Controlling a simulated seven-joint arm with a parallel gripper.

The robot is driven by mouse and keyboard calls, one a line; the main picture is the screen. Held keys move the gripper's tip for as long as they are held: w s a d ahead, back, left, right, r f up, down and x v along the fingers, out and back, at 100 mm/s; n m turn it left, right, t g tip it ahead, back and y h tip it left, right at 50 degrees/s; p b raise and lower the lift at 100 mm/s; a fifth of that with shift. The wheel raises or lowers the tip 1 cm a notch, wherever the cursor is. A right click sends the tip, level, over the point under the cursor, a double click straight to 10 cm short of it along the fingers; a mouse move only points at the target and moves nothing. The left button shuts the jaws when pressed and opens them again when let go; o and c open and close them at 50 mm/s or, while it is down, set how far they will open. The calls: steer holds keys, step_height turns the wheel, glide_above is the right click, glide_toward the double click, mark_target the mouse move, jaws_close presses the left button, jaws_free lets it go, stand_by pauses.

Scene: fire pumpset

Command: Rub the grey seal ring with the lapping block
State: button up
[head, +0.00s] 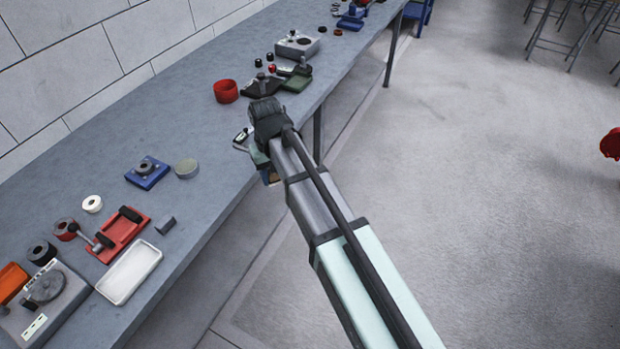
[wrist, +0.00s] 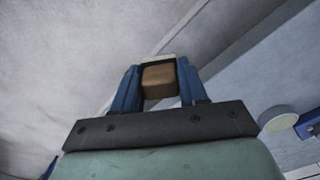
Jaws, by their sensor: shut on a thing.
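My gripper (wrist: 158,82) is shut on a brown block (wrist: 158,80) with a pale edge, which looks like the lapping block. In the head view the gripper (head: 264,162) hangs at the bench's front edge, partly hidden by my arm, with a little of the brown block (head: 270,177) showing below it. A dark grey ring (head: 146,163), likely the seal ring, sits on a blue fixture (head: 146,176) on the bench, well to the left of the gripper. The block and ring are apart. The blue fixture's edge shows at the right of the wrist view (wrist: 309,128).
A round grey-green disc (head: 187,168) lies between the fixture and gripper; it also shows in the wrist view (wrist: 280,123). A red tray (head: 120,235), white tray (head: 130,271) and scale (head: 42,305) stand nearer. A red bowl (head: 226,91) and several fixtures stand farther along. Bare bench lies between.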

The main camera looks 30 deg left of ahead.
steer(key=s+a+r+n, duration=0.2)
steer(key=s+a, duration=0.3)
steer(key=a, duration=0.4)
steer(key=s+a+r+n, duration=0.2)
steer(key=s+a, duration=0.2)
steer(key=a, duration=0.5)
steer(key=s+a+r+n, duration=0.1)
steer(key=s+a+r, duration=0.1)
steer(key=s+a, duration=0.5)
steer(key=w+a+r+n, duration=0.3)
steer(key=a+n, duration=0.8)
steer(key=shift+w, duration=0.4)
